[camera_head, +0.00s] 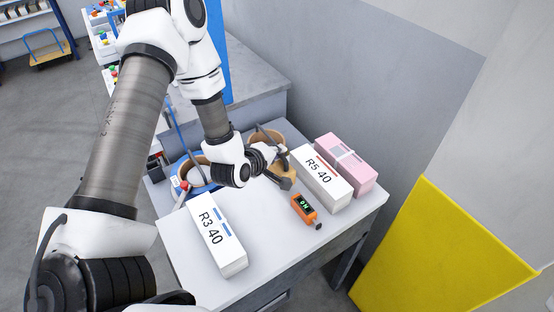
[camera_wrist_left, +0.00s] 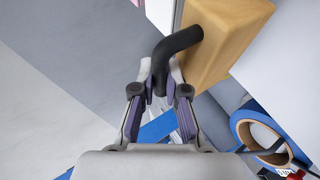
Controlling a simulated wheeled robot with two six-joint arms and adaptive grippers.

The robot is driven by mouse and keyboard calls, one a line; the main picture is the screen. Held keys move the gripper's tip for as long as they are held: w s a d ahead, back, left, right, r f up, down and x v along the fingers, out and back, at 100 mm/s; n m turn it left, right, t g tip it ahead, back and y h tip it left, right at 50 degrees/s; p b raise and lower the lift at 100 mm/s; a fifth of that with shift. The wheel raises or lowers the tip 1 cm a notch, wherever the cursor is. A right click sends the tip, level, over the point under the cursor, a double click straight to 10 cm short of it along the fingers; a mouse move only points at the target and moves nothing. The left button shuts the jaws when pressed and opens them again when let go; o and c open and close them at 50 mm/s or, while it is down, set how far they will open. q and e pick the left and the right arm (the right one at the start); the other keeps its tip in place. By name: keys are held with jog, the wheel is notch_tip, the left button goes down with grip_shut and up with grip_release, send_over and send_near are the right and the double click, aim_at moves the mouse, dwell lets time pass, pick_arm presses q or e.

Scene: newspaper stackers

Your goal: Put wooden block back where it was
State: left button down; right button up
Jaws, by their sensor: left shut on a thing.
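The wooden block (camera_head: 286,183) is tan with a curved black handle. It is at the back middle of the white table (camera_head: 265,215), just left of the white box marked R5 40 (camera_head: 325,182). My left gripper (camera_head: 268,158) is at its handle. In the left wrist view my left gripper (camera_wrist_left: 160,95) is shut on the black handle (camera_wrist_left: 178,45), and the wooden block (camera_wrist_left: 222,40) hangs off to the right of the fingers. I cannot tell whether the block touches the table. My right gripper is not in view.
A pink box (camera_head: 352,168) stands right of R5 40. A white box marked R3 40 (camera_head: 212,240) lies front left. An orange device (camera_head: 304,209) lies in front of R5 40. A tape roll (camera_wrist_left: 245,128) lies near the block. The table's front middle is clear.

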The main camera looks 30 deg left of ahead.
aim_at(279, 163)
pick_arm(q)
jog(key=f, duration=0.1)
jog(key=f+p, duration=0.1)
jog(key=shift+a+f, duration=0.2)
jog(key=shift+f, duration=0.5)
jog(key=shift+d, duration=0.1)
jog(key=shift+b, duration=0.3)
jog(key=c, duration=1.2)
grip_release()
jog(key=shift+f, duration=0.1)
